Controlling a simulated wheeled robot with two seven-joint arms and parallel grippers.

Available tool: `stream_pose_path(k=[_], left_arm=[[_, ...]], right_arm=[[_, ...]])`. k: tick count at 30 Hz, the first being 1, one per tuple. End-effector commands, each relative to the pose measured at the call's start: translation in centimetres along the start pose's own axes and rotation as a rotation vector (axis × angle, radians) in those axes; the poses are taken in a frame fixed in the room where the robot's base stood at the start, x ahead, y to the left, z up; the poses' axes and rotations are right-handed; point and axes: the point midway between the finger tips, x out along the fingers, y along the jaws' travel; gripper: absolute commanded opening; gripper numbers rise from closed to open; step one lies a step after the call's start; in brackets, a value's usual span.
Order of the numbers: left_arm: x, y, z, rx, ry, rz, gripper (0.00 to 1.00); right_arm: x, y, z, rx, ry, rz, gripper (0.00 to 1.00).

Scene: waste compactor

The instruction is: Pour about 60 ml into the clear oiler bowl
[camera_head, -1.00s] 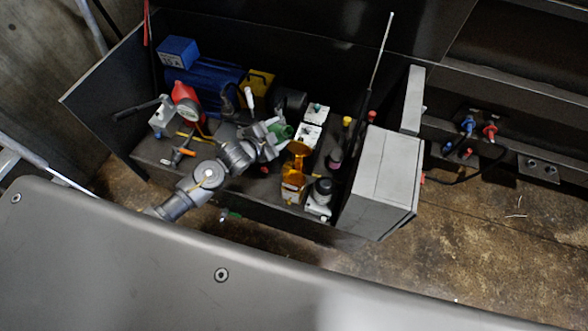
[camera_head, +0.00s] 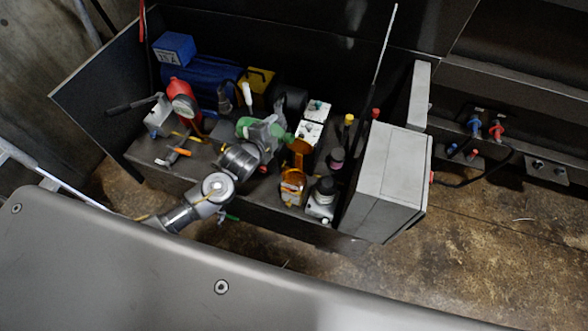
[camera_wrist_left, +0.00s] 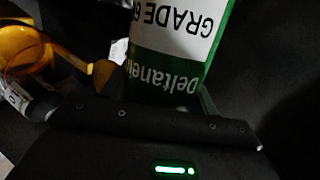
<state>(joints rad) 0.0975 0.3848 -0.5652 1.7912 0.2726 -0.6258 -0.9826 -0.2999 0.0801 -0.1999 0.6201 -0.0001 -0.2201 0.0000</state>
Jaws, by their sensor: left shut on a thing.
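My left gripper (camera_head: 268,134) is shut on a green bottle (camera_head: 246,125), which lies tilted far over, with its narrow end toward the amber parts on the right. In the left wrist view the bottle (camera_wrist_left: 172,50) fills the space between the fingers, its green and white label upside down; its mouth is out of that view. A see-through amber bowl (camera_head: 292,182) stands right of the gripper, with an amber funnel-like piece (camera_head: 299,147) behind it. Which of them is the oiler bowl is hard to tell. I see no liquid stream. My right gripper is not in view.
A grey box (camera_head: 386,180) stands to the right. A black-topped unit (camera_head: 322,198) is beside the amber bowl, and white blocks (camera_head: 311,132) are behind. A red container (camera_head: 181,98) and blue motor (camera_head: 208,82) are at the left. A thin rod (camera_head: 382,62) rises behind.

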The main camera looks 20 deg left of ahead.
Motion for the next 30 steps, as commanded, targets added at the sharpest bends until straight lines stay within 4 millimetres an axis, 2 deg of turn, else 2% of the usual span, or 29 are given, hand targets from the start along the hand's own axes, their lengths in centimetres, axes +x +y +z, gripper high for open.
stream_pose_path(k=[22, 30], left_arm=[[1.0, 2.1, 0.4, 0.098, -0.038, -0.023, 0.25], [1.0, 2.1, 0.4, 0.134, -0.052, -0.030, 0.25]], right_arm=[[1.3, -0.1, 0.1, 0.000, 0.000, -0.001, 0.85], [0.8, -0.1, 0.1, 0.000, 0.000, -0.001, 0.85]])
